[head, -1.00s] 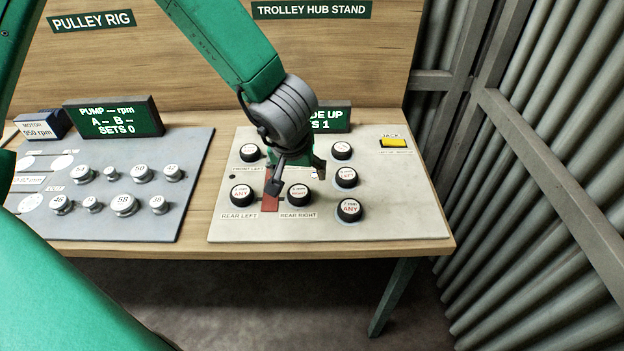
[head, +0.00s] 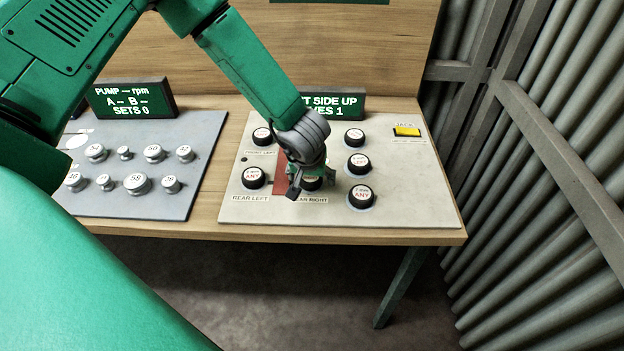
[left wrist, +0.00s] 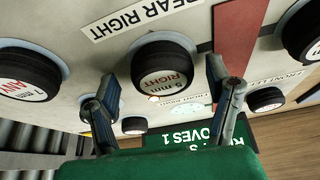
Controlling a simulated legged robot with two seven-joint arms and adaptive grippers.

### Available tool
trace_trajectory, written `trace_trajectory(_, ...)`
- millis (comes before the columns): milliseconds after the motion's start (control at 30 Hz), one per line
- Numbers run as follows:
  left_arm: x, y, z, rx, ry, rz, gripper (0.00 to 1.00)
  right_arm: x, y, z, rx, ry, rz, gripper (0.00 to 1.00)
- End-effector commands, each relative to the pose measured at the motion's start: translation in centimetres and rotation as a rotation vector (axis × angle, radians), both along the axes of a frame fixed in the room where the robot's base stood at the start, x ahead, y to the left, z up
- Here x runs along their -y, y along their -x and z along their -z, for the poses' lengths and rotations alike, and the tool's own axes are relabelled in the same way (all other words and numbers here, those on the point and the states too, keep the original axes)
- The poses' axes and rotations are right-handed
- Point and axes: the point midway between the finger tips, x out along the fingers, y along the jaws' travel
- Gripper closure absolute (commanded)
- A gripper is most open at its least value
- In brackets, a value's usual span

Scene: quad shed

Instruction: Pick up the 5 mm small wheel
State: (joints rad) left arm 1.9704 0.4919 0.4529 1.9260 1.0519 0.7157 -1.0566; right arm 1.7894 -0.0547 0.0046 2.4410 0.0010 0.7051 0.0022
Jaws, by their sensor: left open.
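The 5 mm wheel (left wrist: 165,72) is black with a white face that reads "5 mm RIGHT" in the left wrist view. It sits on the hub stand board (head: 420,200) by the REAR RIGHT label (left wrist: 130,15). In the head view it (head: 312,184) is mostly hidden by my left gripper (head: 308,178). The left gripper is open in the left wrist view (left wrist: 162,76), with one finger on either side of the wheel. I cannot tell whether the fingers touch it. My right gripper is not in view.
Other black wheels stand close by: rear left (head: 254,178), a "7 mm ANY" wheel (head: 360,196) and a "LEFT" wheel (head: 358,163). A red strip (head: 282,175) lies left of the gripper. A green display (head: 345,105) and yellow jack button (head: 407,132) are behind.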

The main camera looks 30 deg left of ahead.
Motion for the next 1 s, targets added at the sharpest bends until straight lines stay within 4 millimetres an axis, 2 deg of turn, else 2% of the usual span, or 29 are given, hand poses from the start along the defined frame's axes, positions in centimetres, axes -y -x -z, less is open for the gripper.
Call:
trace_trajectory(267, -0.1, -0.1, 0.4, 0.002, 0.000, -0.001, 0.27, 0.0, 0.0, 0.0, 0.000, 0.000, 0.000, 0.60)
trace_trajectory(300, -0.1, -0.1, 0.4, 0.002, 0.000, -0.001, 0.34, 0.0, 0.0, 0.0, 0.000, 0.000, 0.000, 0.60)
trace_trajectory(433, -0.1, -0.2, 0.4, 0.001, 0.000, 0.000, 0.80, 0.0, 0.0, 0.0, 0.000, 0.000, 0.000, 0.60)
trace_trajectory(767, -0.1, -0.2, 0.2, 0.001, 0.000, 0.000, 0.82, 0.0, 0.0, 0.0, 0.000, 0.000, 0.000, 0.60)
trace_trajectory(867, -0.1, -0.3, -0.8, 0.003, -0.001, 0.001, 0.82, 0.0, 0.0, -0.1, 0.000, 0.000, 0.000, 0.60)
trace_trajectory(1000, -0.1, -0.3, -3.6, 0.006, -0.001, 0.001, 0.82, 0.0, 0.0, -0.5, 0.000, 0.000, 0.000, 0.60)
